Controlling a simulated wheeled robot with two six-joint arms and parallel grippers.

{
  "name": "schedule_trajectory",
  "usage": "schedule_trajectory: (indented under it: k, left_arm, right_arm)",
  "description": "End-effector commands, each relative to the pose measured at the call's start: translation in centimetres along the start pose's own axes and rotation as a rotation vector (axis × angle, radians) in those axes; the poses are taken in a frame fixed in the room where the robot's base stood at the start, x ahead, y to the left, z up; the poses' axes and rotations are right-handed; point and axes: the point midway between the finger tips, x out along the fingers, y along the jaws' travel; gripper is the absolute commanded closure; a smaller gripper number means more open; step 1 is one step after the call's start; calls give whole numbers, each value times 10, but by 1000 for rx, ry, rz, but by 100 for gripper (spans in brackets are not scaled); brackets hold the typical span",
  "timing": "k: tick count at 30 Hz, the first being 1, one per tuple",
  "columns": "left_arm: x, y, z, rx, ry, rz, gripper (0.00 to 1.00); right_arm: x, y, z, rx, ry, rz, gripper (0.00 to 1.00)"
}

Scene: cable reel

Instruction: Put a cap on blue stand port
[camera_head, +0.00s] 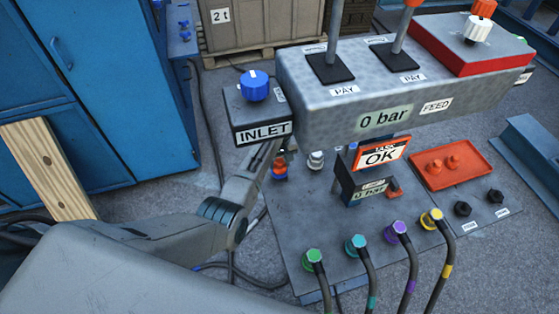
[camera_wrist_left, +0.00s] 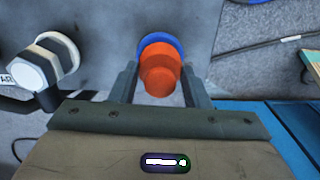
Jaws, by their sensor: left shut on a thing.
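An orange cap (camera_wrist_left: 161,76) sits between the fingers of my left gripper (camera_wrist_left: 161,88) in the left wrist view, and the fingers are shut on it. The blue stand port (camera_wrist_left: 147,44) shows as a blue ring right behind the cap, lined up with it. Whether the cap is fully seated cannot be told. In the head view the orange cap (camera_head: 279,174) and blue ring show low beside the INLET box, at the end of my left arm. The fingers are mostly hidden there by the INLET box. My right gripper is not in view.
A white-grey fitting (camera_head: 316,160) stands close beside the blue port. The INLET box (camera_head: 258,113) with its blue knob overhangs my left arm. A red tray (camera_head: 478,173) holds more orange caps. Coloured hose couplings (camera_head: 313,256) line the panel's front edge.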

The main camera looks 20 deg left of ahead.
Motion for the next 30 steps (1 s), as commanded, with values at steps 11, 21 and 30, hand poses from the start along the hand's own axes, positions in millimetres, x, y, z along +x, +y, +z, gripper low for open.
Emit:
schedule_trajectory:
  k: [11,21,30]
  left_arm:
    - [-1,0,0,0,1,0,89]
    - [5,0,0,0,0,0,89]
    - [9,0,0,0,0,0,48]
  right_arm:
    - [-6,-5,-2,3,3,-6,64]
    - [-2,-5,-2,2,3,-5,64]
    - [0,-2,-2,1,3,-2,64]
